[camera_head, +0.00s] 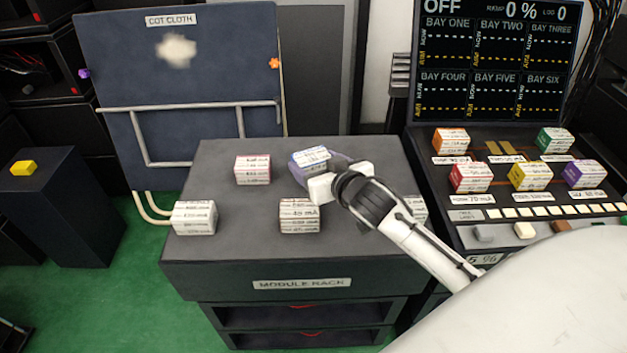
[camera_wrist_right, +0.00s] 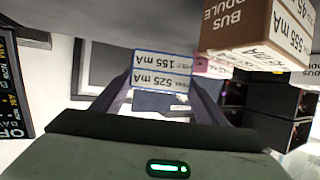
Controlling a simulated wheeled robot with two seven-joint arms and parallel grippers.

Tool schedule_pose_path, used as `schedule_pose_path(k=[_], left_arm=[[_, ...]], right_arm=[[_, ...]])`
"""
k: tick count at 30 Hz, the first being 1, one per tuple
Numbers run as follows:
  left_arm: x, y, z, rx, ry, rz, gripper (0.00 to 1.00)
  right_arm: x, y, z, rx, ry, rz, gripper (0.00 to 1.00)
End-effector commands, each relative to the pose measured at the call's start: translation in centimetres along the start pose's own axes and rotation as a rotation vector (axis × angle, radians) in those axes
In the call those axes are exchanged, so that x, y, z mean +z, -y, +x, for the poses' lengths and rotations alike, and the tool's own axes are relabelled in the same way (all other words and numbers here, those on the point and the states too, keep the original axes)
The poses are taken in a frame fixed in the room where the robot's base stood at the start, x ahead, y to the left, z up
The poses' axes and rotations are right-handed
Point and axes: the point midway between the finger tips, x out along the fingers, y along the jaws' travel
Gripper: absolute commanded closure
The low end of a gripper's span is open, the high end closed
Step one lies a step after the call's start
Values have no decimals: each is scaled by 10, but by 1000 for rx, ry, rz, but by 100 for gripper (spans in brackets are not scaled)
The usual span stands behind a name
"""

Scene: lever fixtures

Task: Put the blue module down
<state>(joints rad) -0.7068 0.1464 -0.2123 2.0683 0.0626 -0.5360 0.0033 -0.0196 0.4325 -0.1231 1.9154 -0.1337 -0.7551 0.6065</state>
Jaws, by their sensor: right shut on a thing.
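The blue module (camera_head: 310,157), a white block with a blue edge, is at the back of the module rack's grey top (camera_head: 235,200). My right gripper (camera_head: 305,172) reaches in from the right and is shut on it. In the right wrist view the blue module (camera_wrist_right: 162,72) sits between the two fingers, its "155 mA" and "525 mA" labels upside down. Its edge lies close to the grey rack surface in that view; I cannot tell whether it touches. My left gripper is not in view.
A red module (camera_head: 252,169) stands left of the blue one, a brown module (camera_head: 300,216) in front, and a pale module (camera_head: 195,218) at front left. Another module (camera_head: 418,208) is partly hidden behind my right arm. The bay console (camera_head: 480,215) with several modules stands at right.

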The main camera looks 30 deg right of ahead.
Motion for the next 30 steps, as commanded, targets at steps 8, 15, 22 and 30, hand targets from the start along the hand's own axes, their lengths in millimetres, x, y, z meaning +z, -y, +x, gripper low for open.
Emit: schedule_pose_path(k=[8, 15, 22, 30], left_arm=[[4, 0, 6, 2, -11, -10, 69], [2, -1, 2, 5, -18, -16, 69], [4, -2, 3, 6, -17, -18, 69], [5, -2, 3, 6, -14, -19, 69]], right_arm=[[30, 1, 12, -1, 0, 1, 59], [35, 1, 15, -2, -3, 0, 59], [40, 1, 17, -1, -2, 0, 59], [40, 1, 16, -1, 0, -1, 15]])
